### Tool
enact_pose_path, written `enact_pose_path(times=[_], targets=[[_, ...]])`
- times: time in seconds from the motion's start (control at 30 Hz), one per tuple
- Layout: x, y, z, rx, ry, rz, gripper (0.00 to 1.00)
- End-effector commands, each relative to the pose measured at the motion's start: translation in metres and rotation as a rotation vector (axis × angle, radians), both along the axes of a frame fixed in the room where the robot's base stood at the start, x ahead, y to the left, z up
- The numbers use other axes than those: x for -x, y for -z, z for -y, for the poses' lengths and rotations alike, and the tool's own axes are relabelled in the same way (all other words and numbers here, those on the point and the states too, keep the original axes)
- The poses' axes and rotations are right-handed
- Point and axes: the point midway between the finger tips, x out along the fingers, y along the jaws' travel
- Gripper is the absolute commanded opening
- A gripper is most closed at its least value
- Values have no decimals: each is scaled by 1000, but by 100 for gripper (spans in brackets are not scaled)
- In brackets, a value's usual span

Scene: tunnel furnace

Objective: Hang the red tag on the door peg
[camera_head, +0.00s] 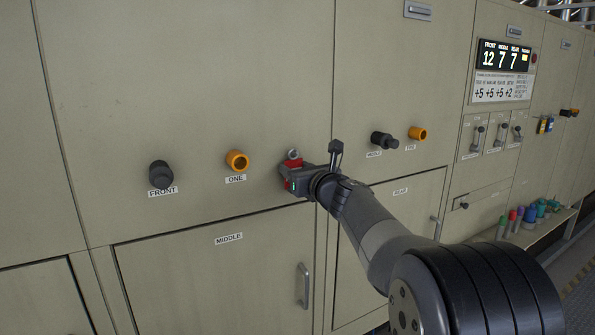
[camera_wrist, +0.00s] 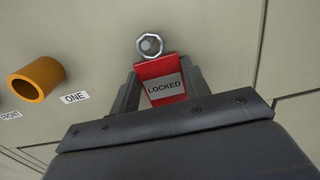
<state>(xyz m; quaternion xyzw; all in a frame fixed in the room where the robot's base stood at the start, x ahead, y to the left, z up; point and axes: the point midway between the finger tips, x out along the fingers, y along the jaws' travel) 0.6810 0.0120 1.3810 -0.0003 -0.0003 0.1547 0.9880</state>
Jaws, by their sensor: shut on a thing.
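The red tag (camera_wrist: 164,69) with a white LOCKED label is between the fingers of my gripper (camera_wrist: 160,92) in the wrist view. My gripper is shut on it and close to the beige door panel. In the head view, the tag (camera_head: 293,162) shows as red bits at my gripper (camera_head: 291,174), right of the ONE label. A grey metal ring (camera_wrist: 150,43) stands at the tag's top edge. A round grey end, looking like the door peg (camera_wrist: 151,45), shows inside the ring. I cannot tell whether the ring is around the peg or only in front of it.
An orange knob (camera_head: 237,161) and a black knob (camera_head: 160,174) stick out left of my gripper. Another black knob (camera_head: 384,140) and orange knob (camera_head: 417,133) stick out to the right. A door handle (camera_head: 303,285) is below. A display (camera_head: 504,55) is at the upper right.

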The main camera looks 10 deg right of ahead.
Motion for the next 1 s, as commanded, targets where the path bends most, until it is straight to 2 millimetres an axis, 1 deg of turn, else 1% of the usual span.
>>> enact_pose_path(times=[0.27, 0.3, 0.6, 0.87, 1.0], targets=[[0, 0, 0, 0, 0, 0, 23], [0, 0, 0, 0, 0, 0, 46], [0, 0, 0, 0, 0, 0, 70], [1, 1, 1, 0, 0, 0, 70], [12, 1, 5, 0, 2, 2, 70]])
